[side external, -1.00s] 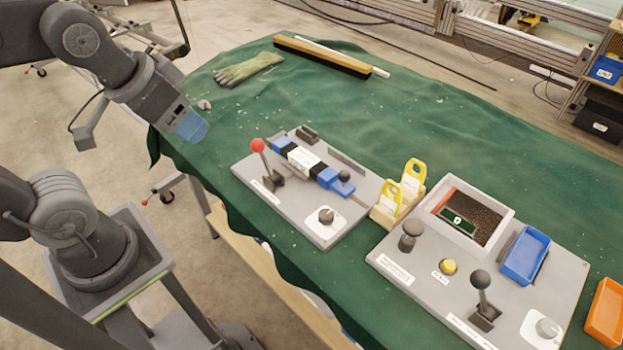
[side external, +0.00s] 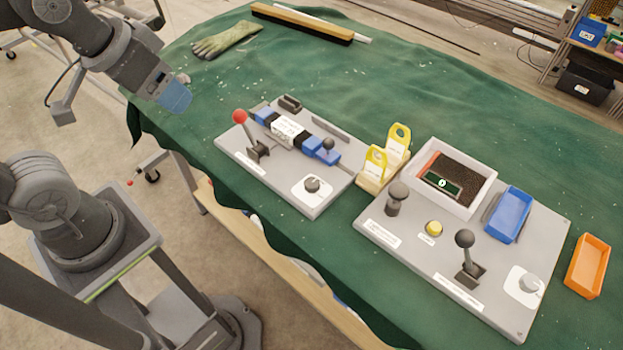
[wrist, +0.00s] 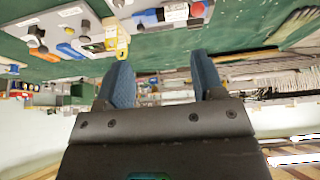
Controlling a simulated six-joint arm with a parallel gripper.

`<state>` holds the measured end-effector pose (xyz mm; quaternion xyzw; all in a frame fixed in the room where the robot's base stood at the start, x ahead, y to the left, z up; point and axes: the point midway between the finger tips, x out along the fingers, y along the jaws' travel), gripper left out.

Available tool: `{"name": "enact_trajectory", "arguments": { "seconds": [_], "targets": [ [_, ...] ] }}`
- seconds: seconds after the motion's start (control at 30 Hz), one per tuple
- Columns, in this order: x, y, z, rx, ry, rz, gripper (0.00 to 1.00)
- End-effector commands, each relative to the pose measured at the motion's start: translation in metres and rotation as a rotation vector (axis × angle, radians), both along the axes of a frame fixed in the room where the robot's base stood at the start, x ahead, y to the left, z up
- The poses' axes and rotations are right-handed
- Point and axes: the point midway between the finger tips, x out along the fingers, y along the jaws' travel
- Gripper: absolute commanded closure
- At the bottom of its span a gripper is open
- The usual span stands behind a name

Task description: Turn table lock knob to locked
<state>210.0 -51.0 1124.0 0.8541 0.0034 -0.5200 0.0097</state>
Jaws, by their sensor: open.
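My gripper (side external: 174,97) is above the table's left edge, well away from both knobs. In the wrist view its two blue fingers (wrist: 162,80) are apart with nothing between them.
The left panel carries a red-ball lever (side external: 239,116) and blue blocks. Yellow-handled pieces (side external: 387,155) stand between the panels. The right panel carries a black-ball lever (side external: 465,239), yellow button (side external: 433,228) and blue bin (side external: 508,214). A glove (side external: 226,41) and brush (side external: 301,22) lie behind.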

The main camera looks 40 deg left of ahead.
Motion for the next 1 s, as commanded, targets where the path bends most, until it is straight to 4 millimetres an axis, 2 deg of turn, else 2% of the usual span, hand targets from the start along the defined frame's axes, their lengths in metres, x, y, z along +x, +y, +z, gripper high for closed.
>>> {"name": "enact_trajectory", "arguments": {
  "seconds": [0.17,0.33,0.47,0.6,0.8,1.0],
  "targets": [
    [0.035,-0.014,-0.001,-0.058,0.094,0.078,0.38],
    [0.081,-0.038,-0.016,-0.113,0.205,0.196,0.38],
    [0.114,-0.060,-0.038,-0.135,0.288,0.291,0.38],
    [0.144,-0.086,-0.070,-0.142,0.369,0.396,0.38],
    [0.169,-0.115,-0.113,-0.136,0.444,0.513,0.38],
    [0.176,-0.125,-0.132,-0.131,0.465,0.558,0.38]
  ]
}}
